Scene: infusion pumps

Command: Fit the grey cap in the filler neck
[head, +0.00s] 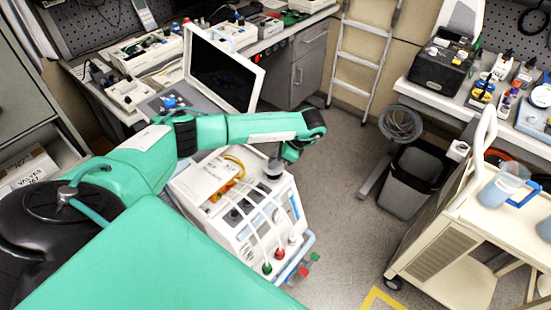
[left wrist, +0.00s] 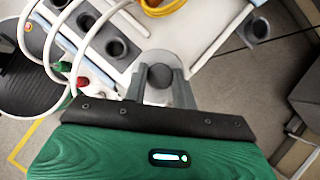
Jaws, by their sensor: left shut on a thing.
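I cannot tell which opening is the filler neck; the gripper hides what lies under the cap. My right gripper is not in view.
White tubes (left wrist: 55,50) loop along the unit, near green and red fittings (head: 280,254). A yellow coiled tube (head: 234,167) lies on its top. An open screen (head: 222,72) stands behind. A cream cart (head: 455,235) and a grey bin (head: 408,180) stand right, across clear floor.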

